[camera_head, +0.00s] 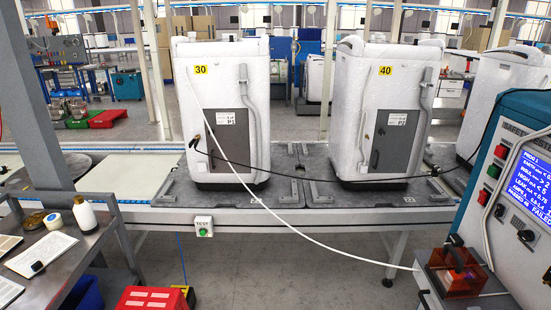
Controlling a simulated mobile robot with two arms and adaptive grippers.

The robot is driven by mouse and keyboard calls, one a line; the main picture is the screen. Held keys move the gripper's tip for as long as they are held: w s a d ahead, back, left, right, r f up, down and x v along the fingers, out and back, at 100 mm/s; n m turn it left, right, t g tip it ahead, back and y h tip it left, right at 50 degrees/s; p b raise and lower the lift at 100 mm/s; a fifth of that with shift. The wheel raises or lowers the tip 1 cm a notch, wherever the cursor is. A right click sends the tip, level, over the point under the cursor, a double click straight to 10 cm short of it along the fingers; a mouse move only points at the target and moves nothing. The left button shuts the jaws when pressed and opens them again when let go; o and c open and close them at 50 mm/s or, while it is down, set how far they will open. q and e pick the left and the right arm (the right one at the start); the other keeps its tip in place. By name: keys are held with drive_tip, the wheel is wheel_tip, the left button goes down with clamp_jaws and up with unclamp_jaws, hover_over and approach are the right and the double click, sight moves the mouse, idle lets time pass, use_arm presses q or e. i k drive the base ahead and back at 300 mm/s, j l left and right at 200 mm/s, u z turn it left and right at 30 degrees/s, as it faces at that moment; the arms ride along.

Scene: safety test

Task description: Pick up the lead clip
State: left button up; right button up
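A thin black lead (300,177) hangs across the front of the two white machines. Its left end meets a small brass-coloured piece, which looks like a clip (195,141), at the front of the machine marked 30 (250,80). Its right end reaches a small dark piece (435,172) beside the machine marked 40 (352,90). I cannot tell whether that piece is a clip. An orange box (462,280) at the lower right has a dark object (455,240) at its top; its kind is unclear. Neither of my grippers is in view.
A blue tester (510,150) with a lit screen stands at the right. A white cable (300,234) loops from machine 30 to the right-hand stand. A metal bench (75,262) with a bottle (85,214) is at the left. A red crate (152,298) sits on the floor.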

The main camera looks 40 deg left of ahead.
sight(195, 140)
drive_tip(key=i+u, duration=0.1)
drive_tip(key=u, duration=1.05)
